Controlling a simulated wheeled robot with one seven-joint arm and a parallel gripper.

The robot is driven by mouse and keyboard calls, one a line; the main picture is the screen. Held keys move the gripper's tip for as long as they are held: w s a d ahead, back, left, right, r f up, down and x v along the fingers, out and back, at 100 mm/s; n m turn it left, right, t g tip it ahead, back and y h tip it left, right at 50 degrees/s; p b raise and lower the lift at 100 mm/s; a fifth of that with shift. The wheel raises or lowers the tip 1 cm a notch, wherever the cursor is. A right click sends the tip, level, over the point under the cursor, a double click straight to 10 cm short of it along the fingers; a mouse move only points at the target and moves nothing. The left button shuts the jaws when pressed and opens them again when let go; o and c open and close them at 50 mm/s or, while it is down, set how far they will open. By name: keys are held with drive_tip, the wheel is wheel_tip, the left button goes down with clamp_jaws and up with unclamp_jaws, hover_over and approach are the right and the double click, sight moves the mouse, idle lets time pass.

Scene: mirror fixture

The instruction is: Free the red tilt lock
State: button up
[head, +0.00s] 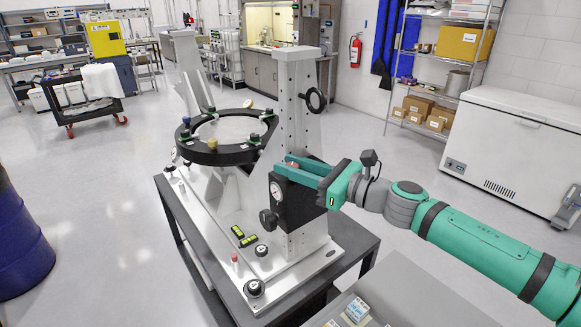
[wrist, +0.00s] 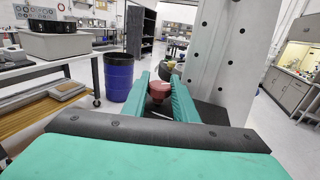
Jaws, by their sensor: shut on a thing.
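The red tilt lock (head: 293,164) is a small red knob on top of a black block (head: 296,205) with a round gauge, fixed to the near upright of the mirror fixture. My gripper (head: 290,168) reaches in from the right, its teal fingers on either side of the knob. In the wrist view the red knob (wrist: 159,90) sits between the two fingers, which are shut on it. The fingers hide part of its sides. The round mirror (head: 228,128) in its black ring lies tilted between the uprights.
The grey upright (wrist: 215,50) stands close to the right of my fingers in the wrist view. A black handwheel (head: 316,99) juts from it. The fixture's base plate (head: 215,235) carries knobs and yellow-green levels. A blue drum (head: 18,240) stands left; floor between is open.

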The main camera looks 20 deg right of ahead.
drive_tip(key=n+g+y, duration=0.2)
drive_tip(key=g, duration=0.1)
drive_tip(key=n+g+y, duration=0.3)
drive_tip(key=g, duration=0.1)
drive_tip(key=shift+w+n, duration=0.2)
drive_tip(key=shift+n, duration=0.1)
drive_tip(key=shift+s+n+g+y, duration=0.15)
drive_tip(key=shift+n+g+y, duration=0.35)
drive_tip(key=shift+n+g, duration=0.6)
drive_tip(key=shift+g, duration=0.4)
drive_tip(key=shift+s+g, duration=0.1)
drive_tip(key=shift+g, duration=0.2)
drive_tip(key=o, duration=1.1)
drive_tip(key=shift+a, duration=0.1)
drive_tip(key=shift+c, duration=0.2)
drive_tip(key=shift+d, duration=0.55)
drive_tip(key=s+d, duration=0.2)
drive_tip(key=d, duration=0.7)
drive_tip(key=shift+d, duration=0.3)
